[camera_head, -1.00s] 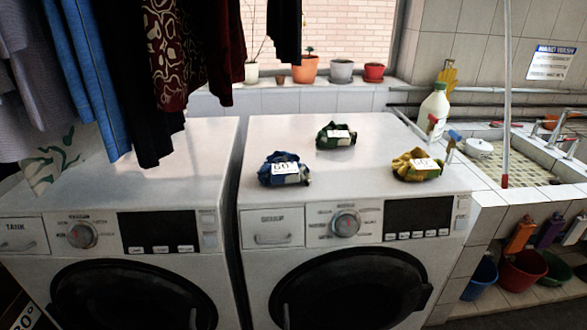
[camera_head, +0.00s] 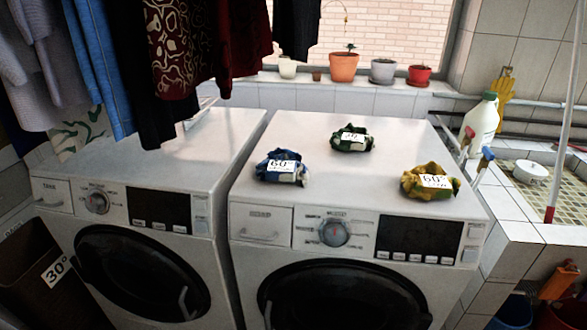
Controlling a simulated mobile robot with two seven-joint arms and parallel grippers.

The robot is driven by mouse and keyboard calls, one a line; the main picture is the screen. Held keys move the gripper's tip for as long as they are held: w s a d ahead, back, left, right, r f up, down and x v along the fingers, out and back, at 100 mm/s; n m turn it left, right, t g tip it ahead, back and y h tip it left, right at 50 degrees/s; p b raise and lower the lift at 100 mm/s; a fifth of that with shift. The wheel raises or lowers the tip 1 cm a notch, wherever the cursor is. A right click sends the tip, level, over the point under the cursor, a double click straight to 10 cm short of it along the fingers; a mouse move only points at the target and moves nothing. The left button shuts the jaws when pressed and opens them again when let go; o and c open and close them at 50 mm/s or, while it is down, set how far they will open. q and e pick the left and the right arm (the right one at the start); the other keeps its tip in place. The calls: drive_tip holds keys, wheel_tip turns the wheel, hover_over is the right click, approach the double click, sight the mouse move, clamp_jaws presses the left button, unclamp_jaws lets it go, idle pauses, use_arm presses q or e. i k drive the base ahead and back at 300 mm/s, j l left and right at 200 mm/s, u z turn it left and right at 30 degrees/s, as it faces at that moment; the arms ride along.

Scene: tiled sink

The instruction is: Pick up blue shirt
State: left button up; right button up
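Several clothes hang at the upper left. Among them is a bright blue garment (camera_head: 97,70), which looks like a blue shirt, between a grey one on its left and a black one on its right. Its top is cut off by the picture's edge. A crumpled blue cloth bundle (camera_head: 268,171) with a "60" tag lies on top of the right washing machine. Neither of my grippers shows in the head view.
Two white washing machines stand side by side, left (camera_head: 155,165) and right (camera_head: 300,130). Green (camera_head: 351,141) and yellow (camera_head: 430,184) bundles also lie on the right one. A dark basket (camera_head: 38,275) tagged "30" stands at the lower left. A white bottle (camera_head: 482,120) stands near the sink.

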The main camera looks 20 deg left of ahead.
sight(282, 165)
drive_tip(key=i+l+u, duration=0.2)
drive_tip(key=l, duration=0.7)
drive_tip(key=l+u, duration=0.2)
drive_tip(key=l, duration=0.65)
drive_tip(key=k, duration=0.05)
